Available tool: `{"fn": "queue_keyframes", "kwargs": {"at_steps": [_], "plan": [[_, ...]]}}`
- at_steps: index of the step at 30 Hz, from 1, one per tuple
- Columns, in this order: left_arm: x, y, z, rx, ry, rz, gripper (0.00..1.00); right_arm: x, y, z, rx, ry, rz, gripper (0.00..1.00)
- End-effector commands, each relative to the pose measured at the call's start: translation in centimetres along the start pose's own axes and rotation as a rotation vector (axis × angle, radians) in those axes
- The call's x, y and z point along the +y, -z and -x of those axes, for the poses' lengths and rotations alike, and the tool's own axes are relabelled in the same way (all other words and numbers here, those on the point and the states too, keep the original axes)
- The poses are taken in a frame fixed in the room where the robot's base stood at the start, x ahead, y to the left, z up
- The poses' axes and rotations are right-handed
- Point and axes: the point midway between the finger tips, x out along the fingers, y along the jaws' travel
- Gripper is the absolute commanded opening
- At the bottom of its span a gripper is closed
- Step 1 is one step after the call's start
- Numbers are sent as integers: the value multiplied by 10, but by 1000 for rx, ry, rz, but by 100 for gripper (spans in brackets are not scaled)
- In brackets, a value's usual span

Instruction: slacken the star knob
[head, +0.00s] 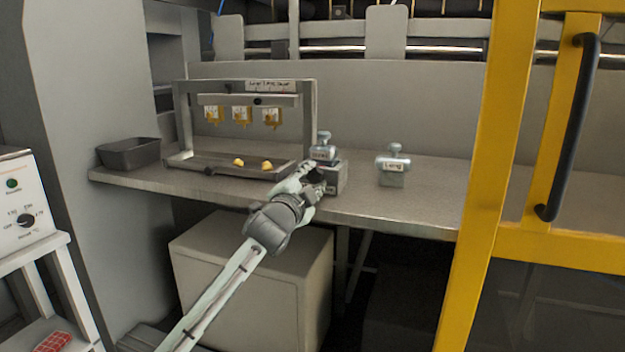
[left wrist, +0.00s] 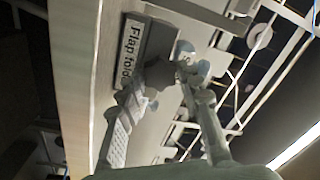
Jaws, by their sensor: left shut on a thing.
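The dark star knob (head: 316,174) is at the near left side of a grey metal block (head: 337,181) on the bench's front edge. My left gripper (head: 311,178) reaches up from below and is shut on the knob. In the left wrist view the dark knob (left wrist: 160,74) lies between the tips of my left gripper (left wrist: 166,82). The block carries a label (left wrist: 131,52) that starts with "Flap fold"; the rest is hidden. The knob is partly covered by the fingers. My right gripper is not in view.
A second clamp block (head: 392,178) stands to the right. A frame (head: 183,125) with yellow hanging tags is behind left, with yellow pieces on its tray. A dark bin (head: 130,153) sits at the bench's left end. A yellow door frame (head: 487,180) stands at right.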

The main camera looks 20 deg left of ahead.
Motion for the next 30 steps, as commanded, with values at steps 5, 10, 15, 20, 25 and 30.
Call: {"fn": "queue_keyframes", "kwargs": {"at_steps": [5,10,15,20,25,30], "plan": [[2,1,0,-10,-1,173,6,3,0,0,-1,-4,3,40],[1,1,0,-19,2,331,6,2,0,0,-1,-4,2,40],[0,1,0,-27,3,472,6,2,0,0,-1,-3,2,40],[0,1,0,-34,4,580,6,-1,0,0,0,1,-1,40],[-1,1,0,-38,5,661,6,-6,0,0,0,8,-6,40],[-1,1,0,-40,6,709,6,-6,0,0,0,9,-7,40]]}}
